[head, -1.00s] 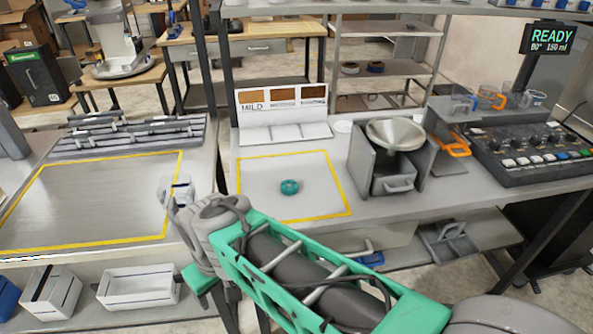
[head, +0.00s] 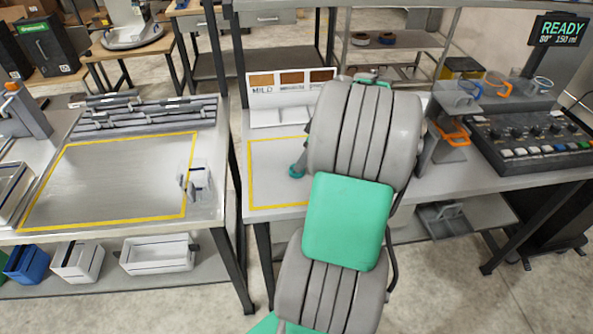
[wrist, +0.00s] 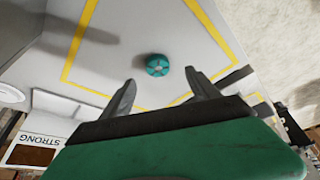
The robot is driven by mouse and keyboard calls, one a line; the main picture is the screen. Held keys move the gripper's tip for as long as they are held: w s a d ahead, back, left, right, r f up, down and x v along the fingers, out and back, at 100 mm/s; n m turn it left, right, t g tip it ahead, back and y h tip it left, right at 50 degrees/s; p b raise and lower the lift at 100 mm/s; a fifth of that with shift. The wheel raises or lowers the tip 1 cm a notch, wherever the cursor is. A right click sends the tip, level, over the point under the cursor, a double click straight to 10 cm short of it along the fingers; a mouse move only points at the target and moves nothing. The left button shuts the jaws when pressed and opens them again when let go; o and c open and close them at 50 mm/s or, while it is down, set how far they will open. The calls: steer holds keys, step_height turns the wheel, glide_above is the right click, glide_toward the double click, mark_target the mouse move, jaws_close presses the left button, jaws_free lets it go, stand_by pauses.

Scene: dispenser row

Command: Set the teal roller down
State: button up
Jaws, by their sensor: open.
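The teal roller (wrist: 157,65) lies on the pale table top inside the yellow outline (wrist: 110,93). It looks like a short round piece with a lighter centre. In the head view only part of the roller (head: 297,170) shows at the left side of my arm. My gripper (wrist: 161,79) is open and empty, its two fingers pointing toward the roller. The roller shows just beyond and between the fingertips, apart from them. In the head view my arm hides most of my gripper and the right part of the outlined area.
A sample board marked MILD (head: 290,90) stands behind the outlined area. A control panel (head: 530,140) with a READY display (head: 558,38) is at the right. A grey stand with an orange handle (head: 450,138) is beside it. Another outlined table (head: 110,180) is at the left.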

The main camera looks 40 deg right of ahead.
steer(key=p+x, duration=0.1)
steer(key=x, duration=0.2)
steer(key=p+x, duration=0.1)
steer(key=x, duration=0.3)
steer(key=shift+w+d, duration=0.2)
steer(key=shift+w, duration=0.25)
jaws_close()
